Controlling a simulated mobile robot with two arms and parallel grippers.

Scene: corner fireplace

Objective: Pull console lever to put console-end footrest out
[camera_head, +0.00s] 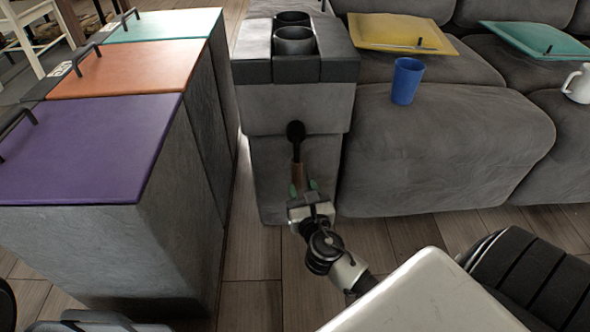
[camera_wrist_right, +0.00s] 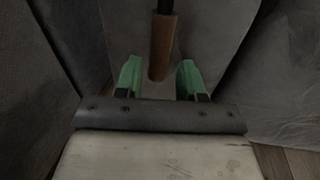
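The console (camera_head: 296,107) is a grey upholstered block with a dark top and two cup holders. Its lever has a black round pivot on the front face and a brown wooden handle (camera_head: 297,174) hanging down. My right gripper (camera_head: 304,188) is at the handle's lower end. In the right wrist view the handle (camera_wrist_right: 163,47) comes down between the two green fingertips (camera_wrist_right: 160,78), with a gap on each side. The fingers are apart. The console-end seat (camera_head: 440,150) is right of the console, its front hanging down with no footrest extended. My left gripper is not in view.
A grey cabinet with purple (camera_head: 85,150), orange (camera_head: 130,70) and teal lids stands left of the console, across a narrow floor gap. A blue cup (camera_head: 406,80) and a yellow tray (camera_head: 400,33) are on the seat. Wooden floor (camera_head: 400,235) is clear before the sofa.

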